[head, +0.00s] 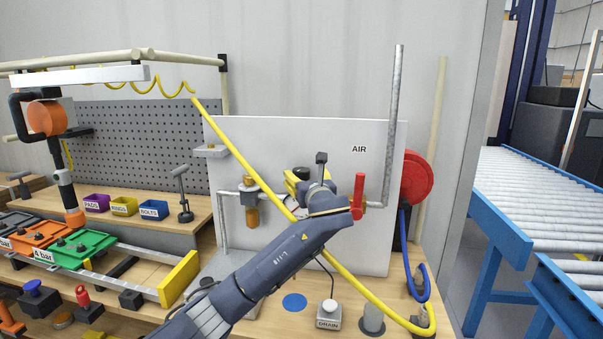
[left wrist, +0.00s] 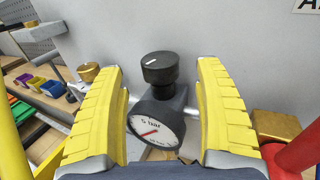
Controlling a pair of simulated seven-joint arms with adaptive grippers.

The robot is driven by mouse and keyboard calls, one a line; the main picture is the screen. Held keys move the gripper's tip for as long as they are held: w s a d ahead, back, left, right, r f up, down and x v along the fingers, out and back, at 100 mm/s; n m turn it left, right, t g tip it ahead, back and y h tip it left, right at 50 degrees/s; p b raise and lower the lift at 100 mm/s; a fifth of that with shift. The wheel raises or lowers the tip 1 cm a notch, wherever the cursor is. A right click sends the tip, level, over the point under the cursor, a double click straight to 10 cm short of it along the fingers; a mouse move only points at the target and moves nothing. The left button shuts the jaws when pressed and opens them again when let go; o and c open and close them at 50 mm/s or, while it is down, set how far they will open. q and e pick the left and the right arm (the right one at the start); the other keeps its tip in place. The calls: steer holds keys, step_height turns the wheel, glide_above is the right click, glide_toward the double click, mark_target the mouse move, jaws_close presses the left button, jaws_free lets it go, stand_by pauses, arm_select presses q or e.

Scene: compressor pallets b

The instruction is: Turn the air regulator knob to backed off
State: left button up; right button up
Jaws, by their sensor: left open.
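The air regulator knob is a black round cap (left wrist: 160,68) on a dark grey body, with a white "5 bar" gauge (left wrist: 157,130) with a red needle below it. My left gripper (left wrist: 162,72) is open, its two yellow fingers on either side of the knob and regulator, with a gap visible on each side. In the head view the left gripper (head: 302,187) is in front of the white AIR panel (head: 285,140). The knob's black top (head: 301,173) shows just behind it, and the rest of the regulator is hidden. My right gripper is not in view.
A red valve handle (head: 359,192) is close to the right of the left gripper. A brass-coloured fitting (head: 250,208) is on the pipe to the left. A yellow hose (head: 380,303) crosses the panel and bench. A red reel (head: 416,178) hangs at the panel's right edge.

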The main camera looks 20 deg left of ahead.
mark_target(304, 174)
arm_select(q)
steer(key=shift+x, duration=2.6)
steer(key=shift+c, duration=0.3)
steer(key=c, duration=1.1)
steer(key=shift+w, duration=0.1)
